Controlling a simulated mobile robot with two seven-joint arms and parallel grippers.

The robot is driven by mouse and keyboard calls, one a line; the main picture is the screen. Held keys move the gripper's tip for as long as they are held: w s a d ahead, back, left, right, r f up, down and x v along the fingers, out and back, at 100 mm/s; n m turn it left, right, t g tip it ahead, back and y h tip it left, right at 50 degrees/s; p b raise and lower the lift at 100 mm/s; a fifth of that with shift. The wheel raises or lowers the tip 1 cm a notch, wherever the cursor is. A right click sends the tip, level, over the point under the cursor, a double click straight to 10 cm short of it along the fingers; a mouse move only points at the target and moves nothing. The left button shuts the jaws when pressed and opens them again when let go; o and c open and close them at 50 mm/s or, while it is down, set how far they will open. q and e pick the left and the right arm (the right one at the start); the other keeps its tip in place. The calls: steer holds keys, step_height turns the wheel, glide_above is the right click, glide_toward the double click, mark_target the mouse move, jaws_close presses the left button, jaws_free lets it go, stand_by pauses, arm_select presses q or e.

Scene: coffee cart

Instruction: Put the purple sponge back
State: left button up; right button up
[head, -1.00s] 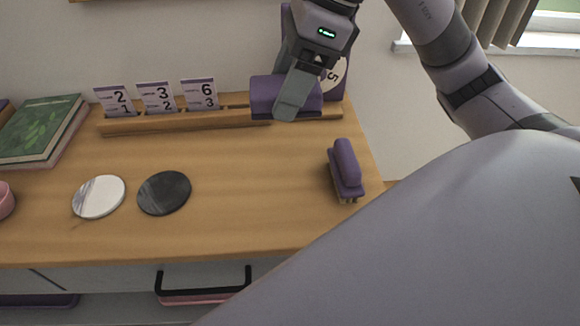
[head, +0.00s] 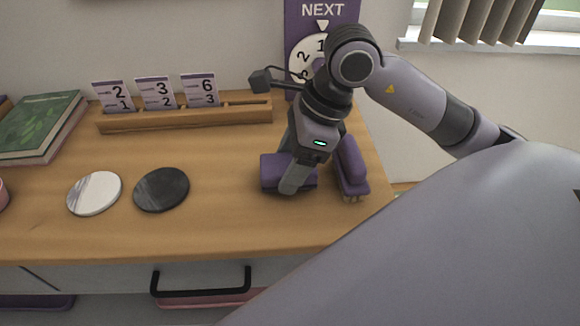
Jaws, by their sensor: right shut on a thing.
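The purple sponge (head: 272,171), a block with a darker underside, is in my right gripper (head: 293,178) at the right part of the wooden table top. One grey finger lies across its near side; the other finger is hidden. The sponge is just left of a purple brush (head: 351,166) with pale bristles. I cannot tell whether the sponge touches the table or the brush. My left gripper is not in view.
A wooden card rack (head: 185,116) with number cards stands at the back. A purple NEXT sign (head: 322,12) is behind my arm. A white coaster (head: 95,193), a black coaster (head: 161,189) and a green book (head: 38,126) are to the left. The front middle of the table is clear.

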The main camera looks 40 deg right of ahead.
steer(key=shift+f, duration=0.6)
steer(key=shift+f+b, duration=0.25)
steer(key=shift+b, duration=0.05)
steer(key=o, duration=0.9)
steer(key=shift+r, duration=0.1)
steer(key=shift+o, duration=0.2)
